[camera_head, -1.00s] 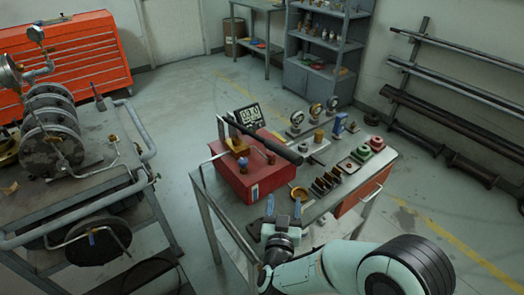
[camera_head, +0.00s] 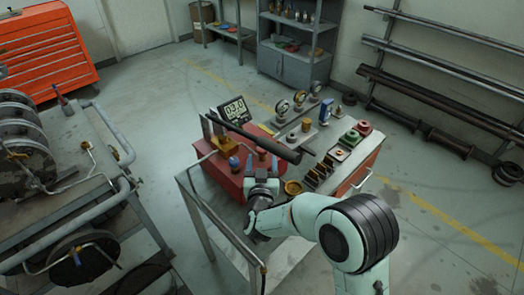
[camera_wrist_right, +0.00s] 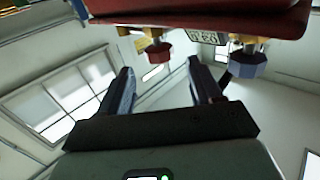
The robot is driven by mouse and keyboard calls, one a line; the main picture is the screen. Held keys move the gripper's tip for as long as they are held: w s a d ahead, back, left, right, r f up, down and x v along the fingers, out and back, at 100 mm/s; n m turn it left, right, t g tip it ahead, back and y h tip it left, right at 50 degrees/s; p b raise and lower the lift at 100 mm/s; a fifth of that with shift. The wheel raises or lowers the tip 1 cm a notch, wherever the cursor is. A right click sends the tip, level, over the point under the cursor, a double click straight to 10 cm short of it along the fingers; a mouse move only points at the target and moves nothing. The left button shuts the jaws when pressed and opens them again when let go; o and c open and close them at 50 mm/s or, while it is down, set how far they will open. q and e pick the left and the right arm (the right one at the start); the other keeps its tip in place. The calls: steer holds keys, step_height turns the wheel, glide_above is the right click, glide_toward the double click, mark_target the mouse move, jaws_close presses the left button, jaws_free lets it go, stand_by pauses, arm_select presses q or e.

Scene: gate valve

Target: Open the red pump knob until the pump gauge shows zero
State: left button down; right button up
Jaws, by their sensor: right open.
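The red pump (camera_head: 222,180) sits on the cart, with a long dark lever across its top. The pump gauge (camera_head: 235,110) stands behind it and seems to read 03.0. My right gripper (camera_head: 262,164) is at the pump's near right side, fingers pointing at it. In the right wrist view the red knob (camera_wrist_right: 158,53) lies between and just beyond the open, empty fingers of my right gripper (camera_wrist_right: 160,67), with no clear contact. A blue knob (camera_wrist_right: 248,62) is to the right, outside the fingers; it also shows in the head view (camera_head: 233,162). My left gripper is not in view.
A brass dish (camera_head: 293,187) and dark plates (camera_head: 320,175) lie right of my gripper. Small gauges (camera_head: 282,107) and red and green parts (camera_head: 355,135) stand farther back. A pipe-railed cart (camera_head: 120,150) is at the left. Open floor lies between the carts.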

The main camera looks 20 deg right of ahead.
mark_target(262, 152)
steer(key=shift+x, duration=2.35)
steer(key=c, duration=1)
steer(key=shift+c, duration=0.2)
